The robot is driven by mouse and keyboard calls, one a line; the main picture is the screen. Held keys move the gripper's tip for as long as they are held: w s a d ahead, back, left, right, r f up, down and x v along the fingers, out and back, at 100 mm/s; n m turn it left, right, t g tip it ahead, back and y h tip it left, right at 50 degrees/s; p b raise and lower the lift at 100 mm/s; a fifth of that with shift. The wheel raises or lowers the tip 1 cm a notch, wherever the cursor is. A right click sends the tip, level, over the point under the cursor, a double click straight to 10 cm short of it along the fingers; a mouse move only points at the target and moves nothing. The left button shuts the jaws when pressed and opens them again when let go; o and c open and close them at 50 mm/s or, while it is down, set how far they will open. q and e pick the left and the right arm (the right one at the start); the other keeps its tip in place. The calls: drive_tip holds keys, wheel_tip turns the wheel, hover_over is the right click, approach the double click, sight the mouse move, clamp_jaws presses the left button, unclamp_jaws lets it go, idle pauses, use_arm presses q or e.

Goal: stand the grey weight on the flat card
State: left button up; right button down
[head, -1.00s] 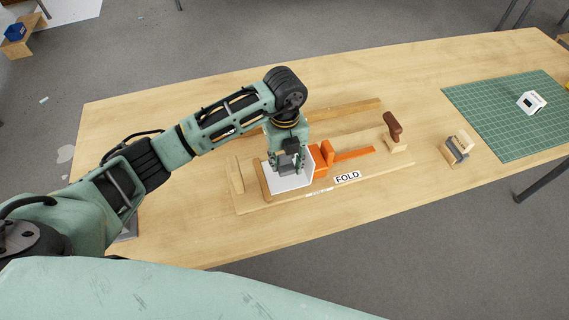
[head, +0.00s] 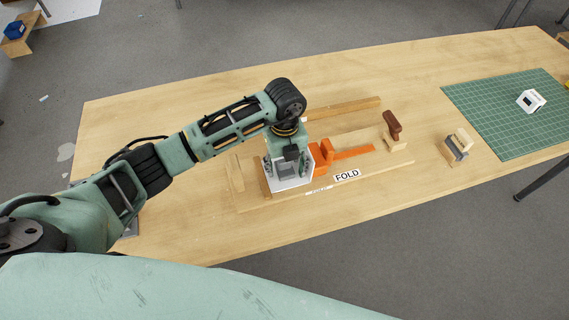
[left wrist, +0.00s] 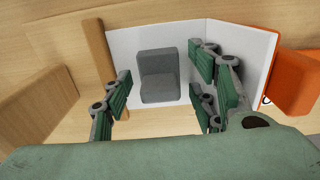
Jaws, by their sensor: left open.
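The grey weight (left wrist: 158,76) is a stepped block that stands on the flat part of the white card (left wrist: 130,50), in the left wrist view. The card's right part is folded up (left wrist: 243,48) beside an orange piece. My left gripper (left wrist: 165,92) is open, with its fingers apart on either side of the weight and a gap to each. In the head view, the left gripper (head: 287,171) is over the card (head: 292,188) and covers much of it and the weight. My right gripper is not in view.
The card is on a wooden board with a "FOLD" label (head: 347,175), between a wooden strip and an orange slider (head: 345,156). A brown-handled block (head: 392,128) stands on the board. A wooden block with a grey band (head: 456,147) and a green mat (head: 500,110) are to the right.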

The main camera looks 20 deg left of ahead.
use_arm(q)
drive_tip(key=shift+r, duration=0.25)
wheel_tip(320, 180, up, 10)
drive_tip(key=shift+r+b, duration=0.25)
drive_tip(key=shift+b, duration=1)
drive_tip(key=shift+r, duration=0.65)
